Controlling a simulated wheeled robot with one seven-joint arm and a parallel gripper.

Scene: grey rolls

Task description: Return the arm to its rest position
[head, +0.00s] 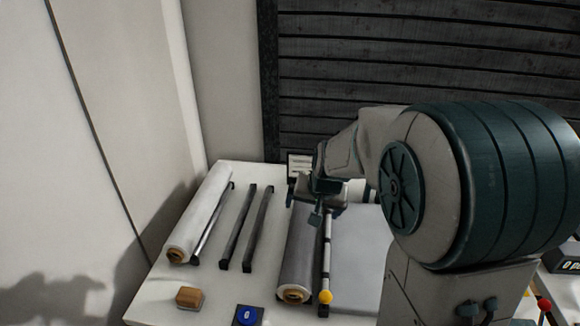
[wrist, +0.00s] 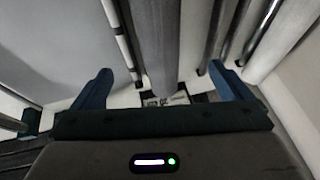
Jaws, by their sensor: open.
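My gripper (head: 318,212) is above the far part of the white table (head: 150,300), over the far end of a grey roll (head: 301,255). In the wrist view my gripper's two fingers (wrist: 162,88) are spread wide. The grey roll (wrist: 155,45) shows between them, and nothing is seen held. My arm reaches in from the right in the head view and hides part of the table.
A white roll (head: 203,212) lies at the left by the wall. Dark bars (head: 238,228) lie between the rolls. A striped rod with a yellow ball (head: 325,297), a wooden block (head: 189,297) and a blue button (head: 247,315) are near the front. A slatted dark wall (head: 420,60) stands behind.

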